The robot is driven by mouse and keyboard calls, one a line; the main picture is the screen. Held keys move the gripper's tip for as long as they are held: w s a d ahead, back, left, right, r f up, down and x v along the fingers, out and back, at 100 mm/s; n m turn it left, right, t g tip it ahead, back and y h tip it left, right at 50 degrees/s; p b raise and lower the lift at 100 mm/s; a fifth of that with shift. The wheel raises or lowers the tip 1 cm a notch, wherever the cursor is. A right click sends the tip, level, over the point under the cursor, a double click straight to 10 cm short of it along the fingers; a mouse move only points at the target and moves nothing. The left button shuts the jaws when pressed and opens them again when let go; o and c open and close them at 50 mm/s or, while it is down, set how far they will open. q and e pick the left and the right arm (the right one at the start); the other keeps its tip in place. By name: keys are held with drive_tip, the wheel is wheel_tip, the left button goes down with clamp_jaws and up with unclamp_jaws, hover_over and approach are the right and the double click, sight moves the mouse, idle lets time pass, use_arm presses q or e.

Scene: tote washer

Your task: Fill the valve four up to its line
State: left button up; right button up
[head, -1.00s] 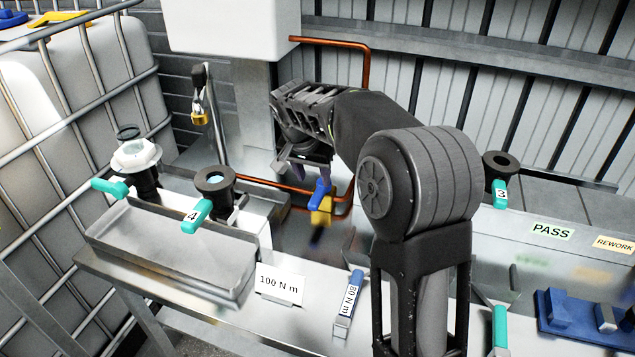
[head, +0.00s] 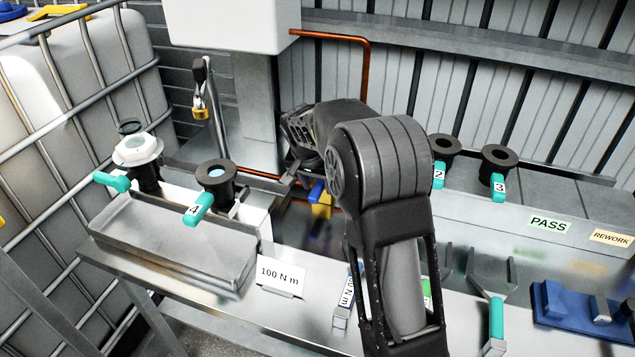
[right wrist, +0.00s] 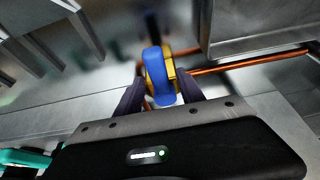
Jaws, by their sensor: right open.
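A tap with a blue handle (head: 317,191) and a yellow body (head: 321,208) is beside the copper pipe. My right gripper (head: 303,180) is at this tap, partly hidden by my own arm. In the right wrist view the blue handle (right wrist: 158,75) lies between the open dark fingers (right wrist: 160,90). My left gripper is not in view.
A copper pipe (head: 366,90) rises behind my arm. A metal tray (head: 170,240) and a 100 N m card (head: 281,277) are at the front left. Valves 2 (head: 443,147) and 3 (head: 498,158) stand at the right. A caged white tank (head: 80,110) is far left.

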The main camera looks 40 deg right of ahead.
clamp_jaws()
idle(0.5)
idle(0.9)
